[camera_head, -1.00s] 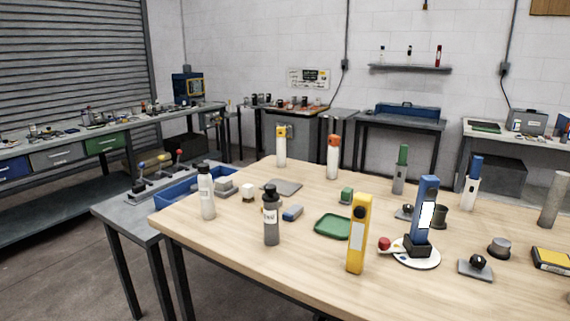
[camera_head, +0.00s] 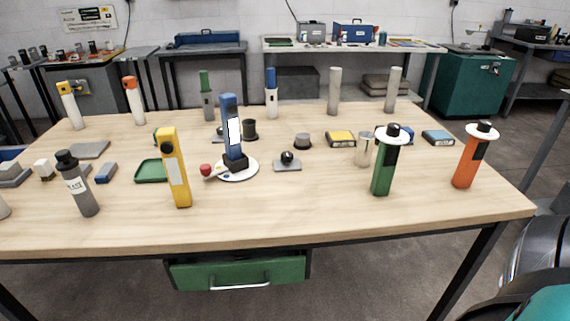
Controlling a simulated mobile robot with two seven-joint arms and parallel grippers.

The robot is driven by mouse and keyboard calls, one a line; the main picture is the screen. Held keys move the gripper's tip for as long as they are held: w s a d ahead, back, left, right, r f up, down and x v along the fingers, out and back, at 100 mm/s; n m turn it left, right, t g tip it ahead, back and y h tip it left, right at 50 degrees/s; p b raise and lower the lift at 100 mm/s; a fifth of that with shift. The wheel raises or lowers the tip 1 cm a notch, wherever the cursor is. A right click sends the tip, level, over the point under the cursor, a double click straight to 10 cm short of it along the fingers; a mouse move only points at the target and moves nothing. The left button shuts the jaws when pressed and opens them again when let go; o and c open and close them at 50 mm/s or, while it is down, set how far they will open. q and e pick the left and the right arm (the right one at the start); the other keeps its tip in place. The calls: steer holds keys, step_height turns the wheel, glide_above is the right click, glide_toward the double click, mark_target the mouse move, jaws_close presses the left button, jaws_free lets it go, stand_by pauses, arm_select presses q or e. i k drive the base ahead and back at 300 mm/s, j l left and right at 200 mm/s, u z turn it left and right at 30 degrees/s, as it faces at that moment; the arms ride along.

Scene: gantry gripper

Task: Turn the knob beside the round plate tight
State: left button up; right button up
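A round white plate (camera_head: 248,169) lies on the wooden table, left of centre. It carries a blue upright device (camera_head: 231,125) on a black foot, and a red ball (camera_head: 205,170) is at its left edge. A black knob (camera_head: 287,157) on a flat grey base (camera_head: 288,167) sits just right of the plate, apart from it. How tight the knob is cannot be told. Another small dark knob (camera_head: 220,131) is partly hidden behind the blue device. Neither of my grippers is in view.
A yellow upright device (camera_head: 175,170) and green tray (camera_head: 150,172) stand left of the plate. A grey capped piece (camera_head: 303,142), a clear cylinder (camera_head: 363,150) and green (camera_head: 383,168) and orange (camera_head: 467,163) devices stand right. The table's front strip is clear.

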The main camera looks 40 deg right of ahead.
mark_target(286, 157)
steer(key=l+z, duration=0.1)
steer(key=z, duration=0.25)
steer(key=l+z, duration=0.15)
steer(key=z, duration=0.2)
steer(key=l+z, duration=0.1)
steer(key=z, duration=0.25)
